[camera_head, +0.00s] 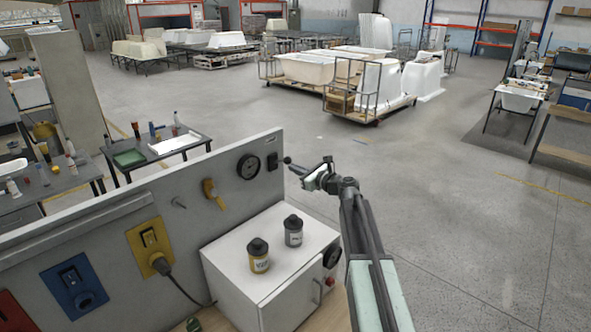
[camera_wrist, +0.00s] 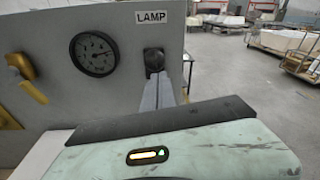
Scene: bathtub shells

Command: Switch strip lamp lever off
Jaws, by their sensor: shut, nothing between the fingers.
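The lamp lever (camera_wrist: 154,58) is a black switch on the grey panel, right under a white label reading LAMP (camera_wrist: 161,18) in the wrist view. In the head view its black plate (camera_head: 272,161) sits near the panel's right end, with a dark round knob (camera_head: 287,160) just right of it. My gripper (camera_head: 298,168) is shut and empty, its tips close to the knob. In the wrist view the shut fingers (camera_wrist: 159,88) point at the switch and overlap its lower part. I cannot tell whether they touch it, or which way the lever is set. No strip lamp shows.
A round gauge (camera_head: 248,166) and a yellow handle (camera_head: 212,193) are on the panel left of the switch. Open floor lies right of my arm.

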